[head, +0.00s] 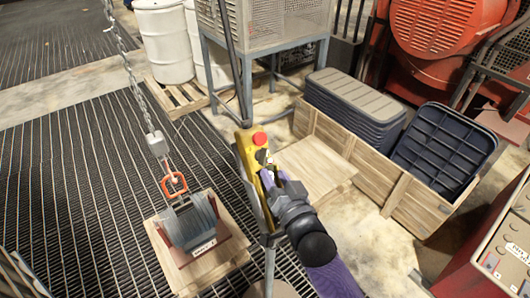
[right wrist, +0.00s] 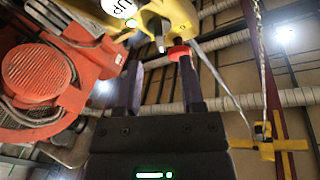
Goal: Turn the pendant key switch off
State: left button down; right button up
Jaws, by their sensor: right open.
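The yellow pendant (head: 246,152) hangs upright near the middle of the head view, with a red mushroom button (head: 259,138) near its top. In the right wrist view the pendant (right wrist: 178,12) crosses the top, with the red button (right wrist: 179,52) by the right fingertip. A small grey piece (right wrist: 160,43), which looks like the key switch, points down between the fingertips; its turn position is unclear. My right gripper (head: 270,178) is close against the pendant's face, below the button. In the wrist view the gripper (right wrist: 161,65) has its fingers apart, with nothing clamped. My left gripper is out of view.
A chain with an orange hook (head: 174,184) holds a grey load (head: 190,222) on a wooden pallet at left. A wooden crate (head: 365,165) with dark lids stands at right. A red control cabinet (head: 505,245) is at the lower right. Grating lies open at left.

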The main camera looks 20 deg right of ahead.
aim_at(266, 161)
jog(key=w, duration=0.5)
jog(key=shift+w+a, duration=0.1)
jog(key=shift+a, duration=0.25)
grip_shut()
